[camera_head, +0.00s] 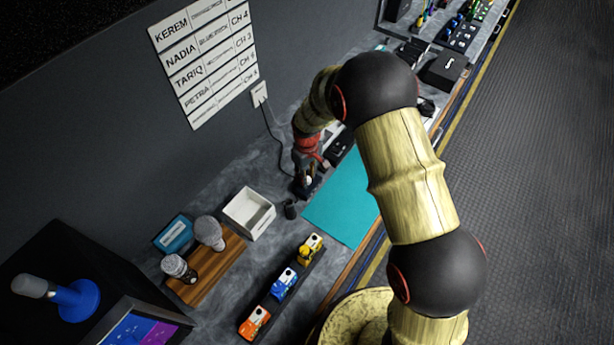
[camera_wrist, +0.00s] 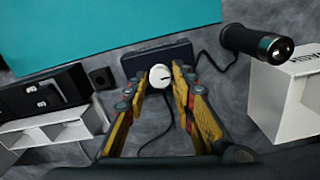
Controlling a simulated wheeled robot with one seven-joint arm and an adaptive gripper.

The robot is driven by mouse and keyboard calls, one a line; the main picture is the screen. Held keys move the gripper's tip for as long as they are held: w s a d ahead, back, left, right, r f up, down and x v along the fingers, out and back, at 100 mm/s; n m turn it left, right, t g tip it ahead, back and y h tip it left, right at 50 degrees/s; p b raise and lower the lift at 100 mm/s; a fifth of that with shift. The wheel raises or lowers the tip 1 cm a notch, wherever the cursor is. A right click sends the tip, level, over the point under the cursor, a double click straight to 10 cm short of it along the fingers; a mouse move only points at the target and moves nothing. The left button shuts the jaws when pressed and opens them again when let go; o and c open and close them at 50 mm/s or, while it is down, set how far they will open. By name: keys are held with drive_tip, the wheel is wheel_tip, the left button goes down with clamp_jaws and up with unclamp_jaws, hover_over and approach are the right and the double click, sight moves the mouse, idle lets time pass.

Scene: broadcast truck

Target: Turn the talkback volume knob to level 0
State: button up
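The round white knob (camera_wrist: 160,76) has a dark pointer line on its face. It shows in the wrist view, on or just in front of a dark box (camera_wrist: 150,55) with a cable. My gripper (camera_wrist: 160,80) has its two yellow fingers parted, one on each side of the knob. The fingertips look close to the knob's sides, and I see no clear contact. In the head view my gripper (camera_head: 307,178) points down at the desk beside the teal mat (camera_head: 340,208). My gripper and arm hide most of the knob there, and no level marks are readable.
A white open box (camera_head: 249,213) and a wooden tray (camera_head: 187,289) with microphones stand on the desk. Toy cars sit on a dark strip (camera_head: 266,305). In the wrist view, a black cylinder (camera_wrist: 257,42) lies at the right, next to a white box (camera_wrist: 285,100).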

drive_tip(key=shift+o, duration=1.3)
wheel_tip(320, 180, up, 12)
drive_tip(key=s+d+r+m+t+b, duration=0.2)
drive_tip(key=s+d+r, duration=0.3)
drive_tip(key=s, duration=0.4)
drive_tip(key=s+d+r+m+t+b, duration=0.1)
drive_tip(key=s+d+r+m+b, duration=0.2)
drive_tip(key=s, duration=0.6)
drive_tip(key=s+d+r+m+t+b, duration=0.2)
drive_tip(key=s+d+r+b, duration=0.3)
drive_tip(key=s, duration=0.5)
drive_tip(key=shift+d+r+m+t+b, duration=0.35)
drive_tip(key=shift+d+r+m, duration=0.25)
drive_tip(key=shift+d+r, duration=1)
